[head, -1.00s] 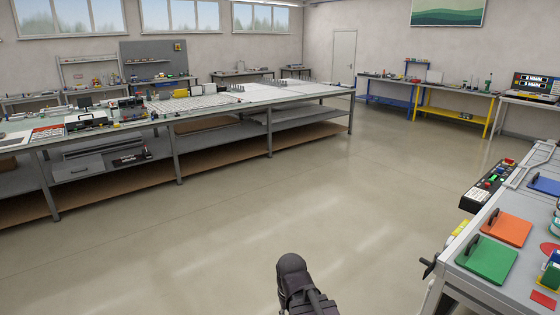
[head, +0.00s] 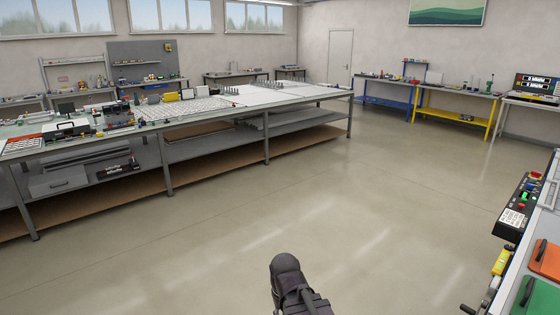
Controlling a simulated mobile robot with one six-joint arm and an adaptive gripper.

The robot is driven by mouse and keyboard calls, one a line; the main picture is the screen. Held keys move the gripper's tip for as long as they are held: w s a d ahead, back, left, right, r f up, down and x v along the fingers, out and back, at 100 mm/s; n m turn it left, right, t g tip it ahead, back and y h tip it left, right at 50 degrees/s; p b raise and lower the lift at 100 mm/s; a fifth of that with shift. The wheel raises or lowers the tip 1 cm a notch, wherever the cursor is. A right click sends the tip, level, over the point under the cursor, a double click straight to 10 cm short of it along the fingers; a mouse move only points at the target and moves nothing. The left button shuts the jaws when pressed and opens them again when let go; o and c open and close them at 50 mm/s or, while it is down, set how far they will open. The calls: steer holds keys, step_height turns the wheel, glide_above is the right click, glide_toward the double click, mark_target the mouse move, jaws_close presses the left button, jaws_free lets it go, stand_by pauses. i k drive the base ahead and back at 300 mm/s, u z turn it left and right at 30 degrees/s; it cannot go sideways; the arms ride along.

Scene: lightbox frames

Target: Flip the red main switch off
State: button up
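Smaller red and green controls and a white label lie nearer on the panel. A dark part of my arm shows at the bottom centre, well left of the panel. My gripper's fingers are not in view.
The right-hand bench carries an orange plate (head: 546,258) and a green plate (head: 537,297) with dark handles. A long grey workbench (head: 168,143) with shelves runs along the left. The floor (head: 370,215) between them is clear. A yellow-framed table (head: 457,110) stands at the back right.

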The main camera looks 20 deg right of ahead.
mark_target(534, 174)
steer(key=z, duration=0.1)
steer(key=i, duration=0.9)
steer(key=z, duration=0.45)
steer(key=i, duration=0.85)
steer(key=z, duration=0.85)
steer(key=i, duration=0.55)
steer(key=z, duration=0.8)
steer(key=i, duration=1.9)
steer(key=u, duration=0.25)
